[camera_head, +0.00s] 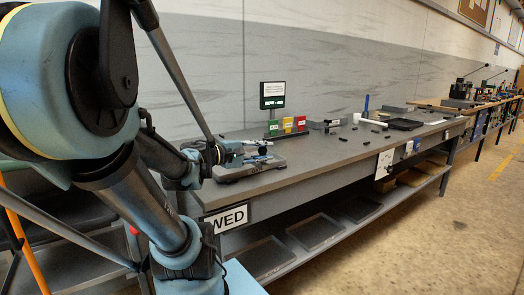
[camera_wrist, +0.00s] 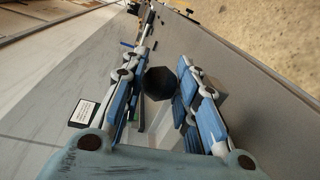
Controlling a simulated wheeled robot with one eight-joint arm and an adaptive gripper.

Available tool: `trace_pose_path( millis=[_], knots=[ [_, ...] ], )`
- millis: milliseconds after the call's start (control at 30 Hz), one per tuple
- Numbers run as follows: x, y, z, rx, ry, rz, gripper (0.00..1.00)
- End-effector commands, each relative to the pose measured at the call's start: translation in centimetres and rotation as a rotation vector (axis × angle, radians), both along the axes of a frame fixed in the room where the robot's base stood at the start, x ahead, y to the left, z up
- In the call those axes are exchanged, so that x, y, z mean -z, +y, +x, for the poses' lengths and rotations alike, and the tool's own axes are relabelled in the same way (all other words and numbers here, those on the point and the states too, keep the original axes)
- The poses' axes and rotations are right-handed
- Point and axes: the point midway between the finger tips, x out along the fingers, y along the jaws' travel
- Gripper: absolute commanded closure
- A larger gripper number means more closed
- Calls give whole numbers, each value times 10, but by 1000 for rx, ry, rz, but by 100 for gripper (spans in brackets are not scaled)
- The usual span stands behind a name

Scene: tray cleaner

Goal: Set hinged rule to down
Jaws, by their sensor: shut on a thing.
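My gripper (camera_head: 238,152) is at the near left end of the grey bench, just above a low grey device (camera_head: 252,168). In the wrist view my gripper (camera_wrist: 165,72) has its two blue-padded fingers on either side of a dark faceted knob (camera_wrist: 160,84), and it is shut on it. The rest of the knob's part is hidden by the fingers. I cannot make out for sure which part is the hinged rule. A thin blue upright piece (camera_head: 366,104) stands farther along the bench.
The bench (camera_head: 310,160) runs away to the right. Behind the device are a small dark sign (camera_head: 272,95) and green, yellow and red blocks (camera_head: 288,126). A black tray (camera_head: 404,124) and several small dark pieces lie farther on. The floor (camera_head: 440,220) at right is clear.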

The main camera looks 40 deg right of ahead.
Motion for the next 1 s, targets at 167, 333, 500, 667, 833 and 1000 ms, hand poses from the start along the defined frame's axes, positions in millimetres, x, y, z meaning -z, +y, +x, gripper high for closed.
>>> trace_pose_path(
  millis=[167,333,500,667,833,1000],
  knots=[
    [9,3,-3,-1,-7,12,100],
    [9,3,-3,0,-6,12,63],
    [8,3,-3,0,-7,12,62],
    [8,2,-4,1,-7,12,62],
    [7,4,-3,0,-7,11,62],
    [6,11,-1,-2,-6,10,62]
  ],
)
